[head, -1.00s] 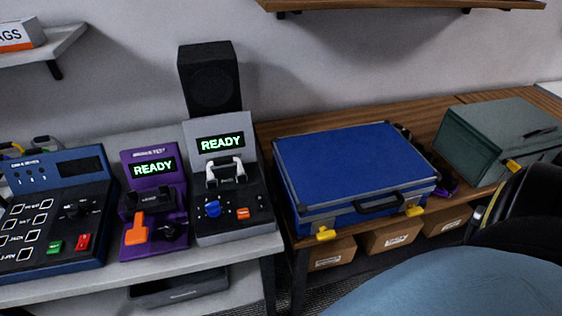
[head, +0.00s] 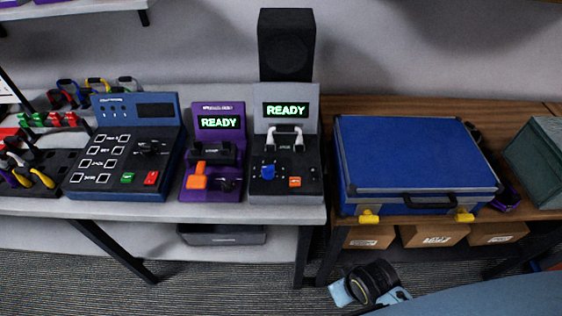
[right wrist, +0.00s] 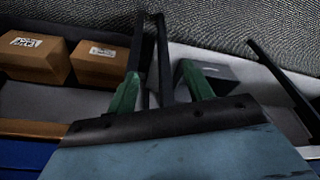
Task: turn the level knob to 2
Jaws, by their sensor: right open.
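Three devices stand on the grey bench in the head view, and I cannot read which knob is marked level. The grey and black device (head: 285,150) has a blue knob (head: 268,171), an orange button and a READY screen. The purple device (head: 212,152) has an orange lever (head: 196,178), a dark knob (head: 227,184) and a READY screen. The blue device (head: 128,150) has a dark knob (head: 149,147). My right gripper (right wrist: 160,70) is open and empty, its green fingers apart, away from the devices. My left gripper is out of view.
A blue case (head: 405,155) lies on the wooden table to the right, cardboard boxes (head: 435,235) beneath it. A black speaker (head: 286,45) stands behind the grey device. Cables and tools crowd the left. A dark tray (head: 222,235) is under the bench.

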